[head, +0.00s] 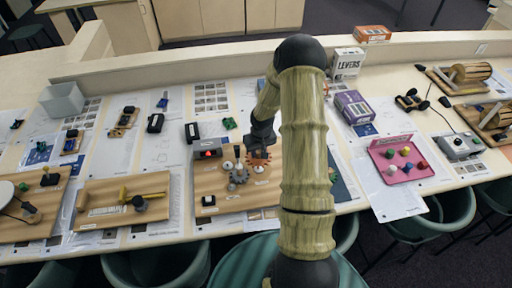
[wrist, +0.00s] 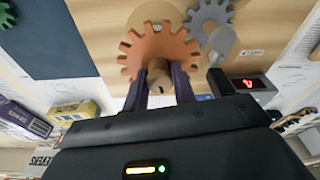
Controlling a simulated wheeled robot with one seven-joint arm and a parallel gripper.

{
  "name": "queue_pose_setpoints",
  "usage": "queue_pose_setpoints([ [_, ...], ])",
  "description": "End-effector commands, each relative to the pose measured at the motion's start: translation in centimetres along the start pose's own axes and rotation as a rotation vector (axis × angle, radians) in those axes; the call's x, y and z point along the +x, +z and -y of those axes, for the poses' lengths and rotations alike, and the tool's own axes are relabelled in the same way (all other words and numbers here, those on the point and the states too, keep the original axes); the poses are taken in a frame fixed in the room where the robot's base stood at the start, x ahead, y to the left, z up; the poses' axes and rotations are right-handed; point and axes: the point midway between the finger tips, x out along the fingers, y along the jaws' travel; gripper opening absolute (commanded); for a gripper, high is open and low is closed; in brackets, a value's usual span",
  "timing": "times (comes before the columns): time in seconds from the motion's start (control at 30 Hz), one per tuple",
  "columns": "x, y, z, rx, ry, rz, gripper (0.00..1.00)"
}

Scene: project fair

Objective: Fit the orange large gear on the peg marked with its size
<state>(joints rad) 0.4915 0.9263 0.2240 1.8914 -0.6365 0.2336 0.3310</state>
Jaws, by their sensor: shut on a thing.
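The orange large gear (wrist: 150,52) is in the wrist view, with its hub between the two fingers of my gripper (wrist: 160,82). The fingers are shut on the hub. In the head view the orange gear (head: 258,157) shows at the right part of a wooden board (head: 209,180), just below my gripper. A grey gear (head: 237,174) sits on the board to its left, and also shows in the wrist view (wrist: 207,18). A round wooden disc (wrist: 157,14) shows behind the orange gear. Whether the orange gear is around a peg cannot be told; the peg markings are too small to read.
A dark box with a red display (head: 207,153) stands at the board's back left. A white block (head: 208,200) lies at its front left. A purple box (head: 354,107) and a pink board with coloured balls (head: 401,159) are to the right.

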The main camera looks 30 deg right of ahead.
Motion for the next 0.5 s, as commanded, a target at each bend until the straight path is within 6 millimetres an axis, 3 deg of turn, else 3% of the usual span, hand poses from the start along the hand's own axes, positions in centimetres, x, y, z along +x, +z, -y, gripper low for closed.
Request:
queue_pose_setpoints([
  [0.27,0.1,0.0,0.0,0.0,0.0,0.0,0.03],
  [0.5,1.5,0.2,0.0,0.0,0.0,0.001,0.03],
])
